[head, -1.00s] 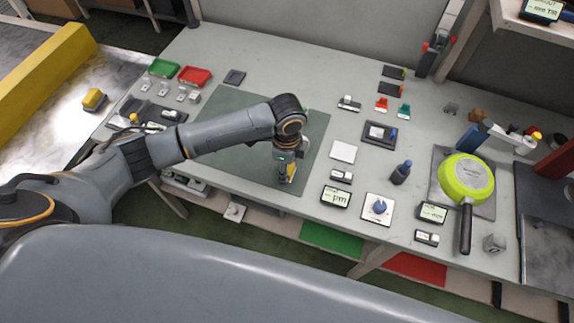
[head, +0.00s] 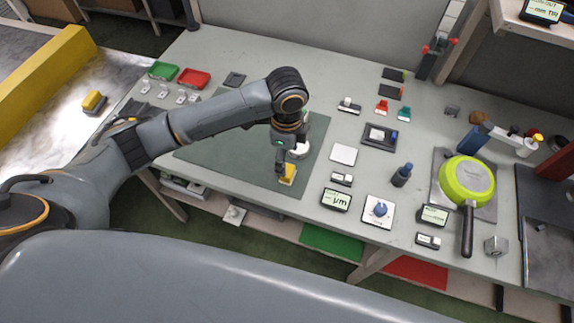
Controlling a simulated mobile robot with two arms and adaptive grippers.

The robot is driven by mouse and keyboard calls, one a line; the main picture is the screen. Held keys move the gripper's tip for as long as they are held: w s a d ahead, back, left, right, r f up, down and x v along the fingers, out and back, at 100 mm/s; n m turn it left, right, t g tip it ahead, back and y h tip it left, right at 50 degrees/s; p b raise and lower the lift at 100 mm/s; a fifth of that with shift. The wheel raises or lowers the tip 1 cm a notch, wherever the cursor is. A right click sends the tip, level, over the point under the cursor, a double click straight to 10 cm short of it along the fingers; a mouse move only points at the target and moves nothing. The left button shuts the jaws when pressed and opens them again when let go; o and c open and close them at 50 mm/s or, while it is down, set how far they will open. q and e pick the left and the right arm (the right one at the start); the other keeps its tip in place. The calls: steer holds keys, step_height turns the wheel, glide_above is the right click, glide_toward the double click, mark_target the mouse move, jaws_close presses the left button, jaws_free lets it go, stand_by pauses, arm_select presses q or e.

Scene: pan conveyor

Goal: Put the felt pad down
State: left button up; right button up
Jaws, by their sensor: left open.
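A small yellow block (head: 288,174), which looks like the felt pad, rests on the dark green mat (head: 225,155) near its front right edge. My left gripper (head: 282,166) points down just above and beside the block. It is open; whether a finger still touches the block cannot be told. My right gripper is not in view.
A round white thing (head: 300,151) shows beside my left gripper, partly hidden. To the right are a white square pad (head: 343,154), a dark blue bottle (head: 402,174) and a green pan (head: 467,181). Red (head: 194,77) and green trays stand back left. Much of the mat is clear.

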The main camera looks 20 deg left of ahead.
arm_select(q)
step_height(320, 180, up, 5)
steer(key=shift+r, duration=0.1)
stand_by(0.6)
